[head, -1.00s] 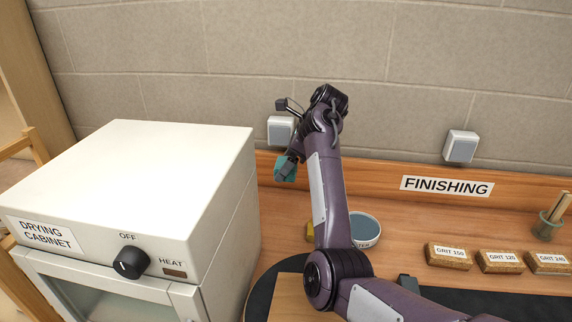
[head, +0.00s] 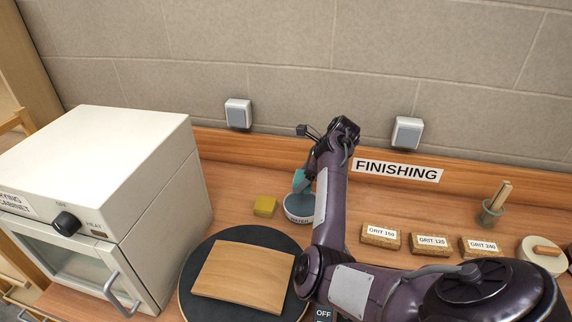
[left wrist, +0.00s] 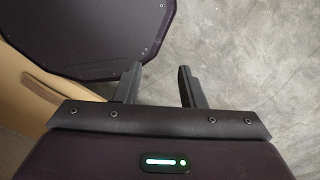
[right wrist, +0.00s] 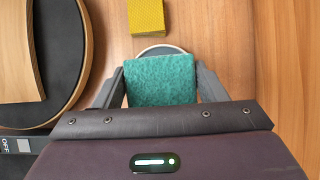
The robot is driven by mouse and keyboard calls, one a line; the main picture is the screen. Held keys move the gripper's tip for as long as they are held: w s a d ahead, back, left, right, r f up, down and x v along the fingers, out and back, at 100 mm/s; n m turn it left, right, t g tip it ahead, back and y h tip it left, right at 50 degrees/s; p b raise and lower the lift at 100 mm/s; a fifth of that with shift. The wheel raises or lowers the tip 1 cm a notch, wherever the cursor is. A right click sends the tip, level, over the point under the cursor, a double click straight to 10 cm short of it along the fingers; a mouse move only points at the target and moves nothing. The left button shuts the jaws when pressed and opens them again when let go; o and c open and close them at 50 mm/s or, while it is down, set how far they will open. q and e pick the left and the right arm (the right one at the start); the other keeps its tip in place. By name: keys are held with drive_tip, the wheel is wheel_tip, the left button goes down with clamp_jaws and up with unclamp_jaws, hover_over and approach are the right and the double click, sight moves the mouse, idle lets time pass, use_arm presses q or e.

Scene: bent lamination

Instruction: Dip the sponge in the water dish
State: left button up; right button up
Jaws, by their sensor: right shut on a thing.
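The teal sponge (right wrist: 160,80) is between the fingers of my right gripper (right wrist: 163,92), which is shut on it. In the right wrist view only the far rim of the dish (right wrist: 160,49) shows behind the sponge. I cannot tell whether the sponge touches the water. My left gripper (left wrist: 158,82) is open and empty above a grey floor, and is not in the head view.
A yellow block (head: 265,206) lies left of the dish. A curved wooden panel (head: 243,277) rests on a round dark turntable (head: 190,279). The drying cabinet (head: 130,150) stands at left. Several grit blocks (head: 432,244), a brush pot (head: 491,212) and a wall back rail lie right and behind.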

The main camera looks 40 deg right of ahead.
drive_tip(key=shift+d+f+b, duration=0.1)
drive_tip(key=shift+f+b, duration=0.25)
drive_tip(key=shift+f, duration=0.35)
wheel_tip(320, 180, down, 5)
drive_tip(key=b, duration=0.6)
drive_tip(key=shift+f, duration=0.9)
drive_tip(key=shift+f+b, duration=0.3)
use_arm(q)
wheel_tip(320, 180, down, 7)
drive_tip(key=w+a, duration=0.1)
drive_tip(key=w, duration=0.1)
drive_tip(key=shift+w, duration=0.2)
drive_tip(key=shift+a, duration=0.2)
drive_tip(key=shift+r, duration=0.1)
drive_tip(key=shift+r+p, duration=2.1)
drive_tip(key=shift+p, duration=0.1)
use_arm(e)
drive_tip(key=shift+s+r, duration=0.1)
drive_tip(key=shift+r, duration=1.4)
